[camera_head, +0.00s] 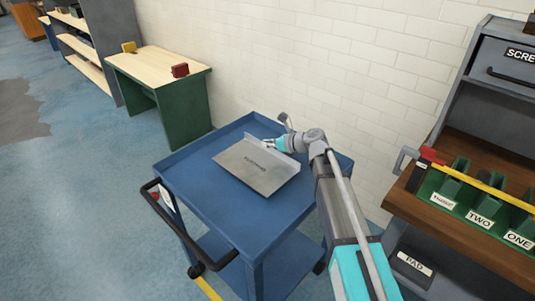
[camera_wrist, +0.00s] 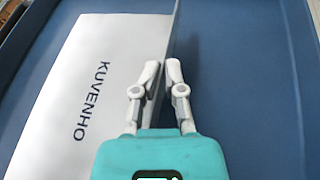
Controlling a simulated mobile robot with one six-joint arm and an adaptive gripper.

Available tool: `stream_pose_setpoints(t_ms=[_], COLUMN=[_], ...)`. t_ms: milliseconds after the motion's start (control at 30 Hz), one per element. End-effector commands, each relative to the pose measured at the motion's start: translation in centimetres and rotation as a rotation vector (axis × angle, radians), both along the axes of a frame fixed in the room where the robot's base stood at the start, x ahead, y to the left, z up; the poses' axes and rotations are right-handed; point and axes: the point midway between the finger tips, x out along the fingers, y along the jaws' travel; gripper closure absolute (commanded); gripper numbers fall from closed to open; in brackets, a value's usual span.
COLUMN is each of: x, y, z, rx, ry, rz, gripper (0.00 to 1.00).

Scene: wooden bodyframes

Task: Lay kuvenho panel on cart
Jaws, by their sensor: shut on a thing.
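The kuvenho panel (camera_head: 250,171) is a flat grey metal sheet with an upright flange along its far edge and the word KUVENHO on its face. It is over the top tray of the blue cart (camera_head: 180,182), flat side up; I cannot tell whether it touches the tray. In the wrist view the panel (camera_wrist: 75,85) lies to the left, with its flange standing between my fingers. My gripper (camera_head: 272,143) is shut on this flange, and the fingertips (camera_wrist: 160,68) pinch it from both sides.
The cart has a black push handle (camera_head: 190,235) at its front left. A green workbench (camera_head: 155,90) stands behind left, bearing a red and a yellow item. At right is a shelf (camera_head: 455,207) with green labelled holders. A white brick wall is behind the cart.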

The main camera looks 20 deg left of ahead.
Motion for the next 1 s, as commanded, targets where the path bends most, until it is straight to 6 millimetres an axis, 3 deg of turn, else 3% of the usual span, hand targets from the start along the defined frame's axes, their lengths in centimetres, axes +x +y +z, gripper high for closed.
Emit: stream_pose_setpoints(t_ms=[267,700,1000], x=[0.2,0.4,0.4], y=[0.3,0.7,0.7], z=[-0.6,-3.8,-4.0], rx=[0.001,0.001,0.001], ry=[0.001,0.001,0.001], rz=[0.000,0.000,0.000], gripper=[1.00,1.00,1.00])
